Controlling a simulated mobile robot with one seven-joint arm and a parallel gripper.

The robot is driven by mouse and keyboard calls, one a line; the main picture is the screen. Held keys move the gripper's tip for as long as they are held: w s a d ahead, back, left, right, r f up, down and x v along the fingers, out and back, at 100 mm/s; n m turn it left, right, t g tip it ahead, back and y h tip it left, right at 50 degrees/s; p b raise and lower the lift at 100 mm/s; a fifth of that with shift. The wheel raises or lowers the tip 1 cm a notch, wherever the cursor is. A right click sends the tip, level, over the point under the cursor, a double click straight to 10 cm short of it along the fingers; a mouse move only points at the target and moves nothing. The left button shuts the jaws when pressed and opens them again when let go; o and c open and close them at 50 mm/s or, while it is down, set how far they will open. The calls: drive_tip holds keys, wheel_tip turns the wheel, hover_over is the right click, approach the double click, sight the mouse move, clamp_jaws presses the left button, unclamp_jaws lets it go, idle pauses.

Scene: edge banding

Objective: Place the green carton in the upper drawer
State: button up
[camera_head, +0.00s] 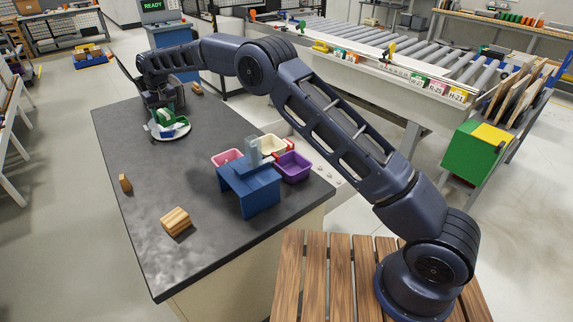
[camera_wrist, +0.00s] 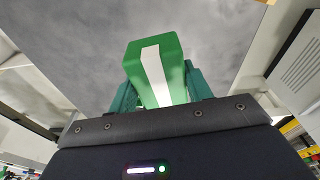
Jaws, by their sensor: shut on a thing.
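The green carton (camera_wrist: 155,72) has a white stripe. It sits between the teal fingers of my gripper (camera_wrist: 160,88) in the wrist view, and the gripper is shut on it. In the head view my gripper (camera_head: 163,112) is at the far left part of the dark worktable (camera_head: 150,190). There, green shows by the fingers, over a white round dish (camera_head: 170,136); contact with the dish cannot be told. I cannot make out a drawer in either view.
A blue block-like stand (camera_head: 248,190) stands on the table near the right edge. Pink (camera_head: 227,158), cream (camera_head: 272,143) and purple (camera_head: 292,168) bins are beside it. A wooden block (camera_head: 176,222) lies in front. The table's left middle is mostly clear.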

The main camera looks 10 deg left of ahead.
drive_tip(key=w+d+f, duration=0.5)
drive_tip(key=w+d, duration=0.4)
drive_tip(key=w, duration=0.3)
drive_tip(key=m, duration=0.2)
hover_over(301, 153)
drive_tip(key=s, duration=0.5)
wheel_tip(301, 153, down, 31)
drive_tip(key=shift+r, duration=0.15)
drive_tip(key=shift+f, duration=2.65)
drive_tip(key=shift+f, duration=0.1)
drive_tip(key=o, duration=0.9)
drive_tip(key=shift+o, duration=0.4)
